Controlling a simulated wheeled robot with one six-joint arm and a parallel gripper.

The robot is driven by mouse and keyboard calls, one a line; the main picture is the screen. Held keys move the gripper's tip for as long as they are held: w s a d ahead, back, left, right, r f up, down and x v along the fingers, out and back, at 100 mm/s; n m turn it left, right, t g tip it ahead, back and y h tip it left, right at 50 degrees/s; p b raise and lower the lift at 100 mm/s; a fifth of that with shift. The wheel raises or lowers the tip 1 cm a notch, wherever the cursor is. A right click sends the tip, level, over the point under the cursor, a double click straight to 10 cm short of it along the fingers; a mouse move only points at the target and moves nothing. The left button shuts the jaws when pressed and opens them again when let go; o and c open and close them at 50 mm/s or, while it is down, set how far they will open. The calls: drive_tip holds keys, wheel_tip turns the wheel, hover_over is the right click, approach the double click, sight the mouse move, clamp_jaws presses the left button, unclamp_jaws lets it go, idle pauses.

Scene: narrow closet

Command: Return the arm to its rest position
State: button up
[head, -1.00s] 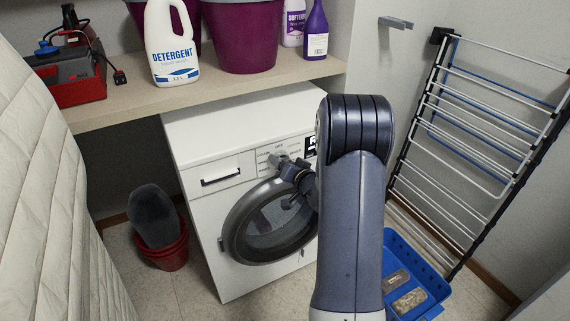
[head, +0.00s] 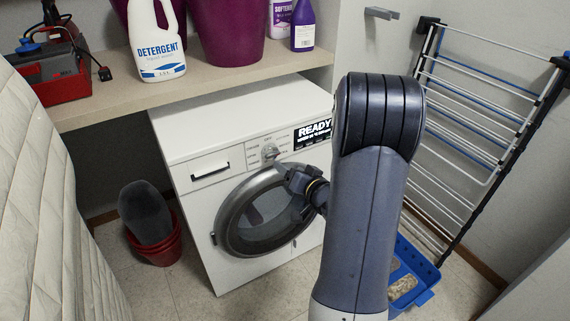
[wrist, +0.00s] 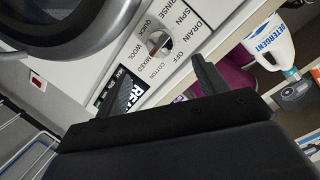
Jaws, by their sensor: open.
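My gripper (head: 296,184) is in front of the white washing machine (head: 240,135), near its round door (head: 262,215). In the wrist view my gripper (wrist: 160,85) has its two dark fingers spread apart with nothing between them. The control dial (wrist: 158,42) and printed program labels lie beyond the fingers, and the dial (head: 270,152) shows just above the gripper in the head view. My arm's large grey link covers the right side of the machine and part of the gripper in the head view.
A shelf (head: 215,80) above the machine holds a detergent bottle (head: 157,45), purple buckets and a red toolbox (head: 50,70). A drying rack (head: 480,120) and blue tray (head: 415,262) stand right. A red bucket (head: 158,243) is at left, beside a quilted white surface (head: 50,220).

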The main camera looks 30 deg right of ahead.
sight(273, 155)
drive_tip(key=shift+s, duration=0.25)
drive_tip(key=w, duration=0.3)
drive_tip(key=w+f, duration=0.1)
drive_tip(key=w, duration=0.3)
drive_tip(key=w+f+b, duration=0.1)
drive_tip(key=w, duration=0.2)
drive_tip(key=shift+w+a, duration=0.25)
drive_tip(key=shift+w, duration=0.05)
drive_tip(key=shift+w+f, duration=0.1)
drive_tip(key=shift+r, duration=0.2)
